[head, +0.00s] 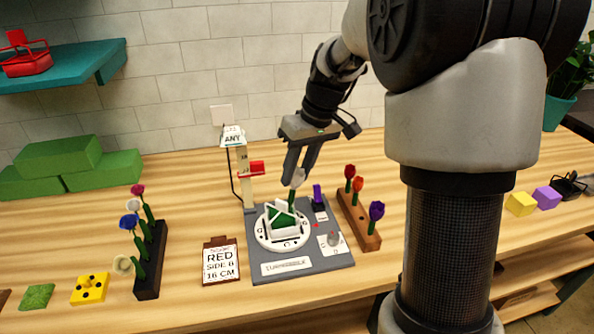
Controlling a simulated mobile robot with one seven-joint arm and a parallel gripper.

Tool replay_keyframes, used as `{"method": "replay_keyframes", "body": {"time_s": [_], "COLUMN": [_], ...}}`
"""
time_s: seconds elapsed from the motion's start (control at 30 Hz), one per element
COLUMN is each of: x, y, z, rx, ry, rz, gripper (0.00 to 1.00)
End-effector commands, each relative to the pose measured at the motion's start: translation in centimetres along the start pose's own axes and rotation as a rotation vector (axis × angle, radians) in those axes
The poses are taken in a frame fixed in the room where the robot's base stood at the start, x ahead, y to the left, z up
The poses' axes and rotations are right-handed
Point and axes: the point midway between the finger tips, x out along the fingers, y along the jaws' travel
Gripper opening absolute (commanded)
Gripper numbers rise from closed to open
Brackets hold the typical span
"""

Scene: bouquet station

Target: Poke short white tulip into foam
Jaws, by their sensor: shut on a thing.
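My gripper (296,183) is shut on a white tulip (299,175) above the grey station base (340,262). The tulip hangs upright, its green stem pointing down just over the green foam (281,216). The foam sits in a white holder on a white round turntable (262,237) with letters on its rim. I cannot tell whether the stem tip touches the foam.
A measuring post (243,170) with a red slider stands behind left. A dark flower rack (150,262) stands left and a wooden rack (362,228) right, both holding flowers. A sign (221,262) reads red, side B, 16 cm. Green blocks (90,165) lie at the back left.

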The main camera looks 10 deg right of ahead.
Motion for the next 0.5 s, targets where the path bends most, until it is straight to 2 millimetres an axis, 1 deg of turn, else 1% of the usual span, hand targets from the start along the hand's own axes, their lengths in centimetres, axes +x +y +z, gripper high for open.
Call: {"method": "replay_keyframes", "body": {"time_s": [0.5], "x": [0.47], "y": [0.02], "z": [0.09], "rx": [0.000], "ry": [-0.001], "rz": [0.000], "gripper": [0.19]}}
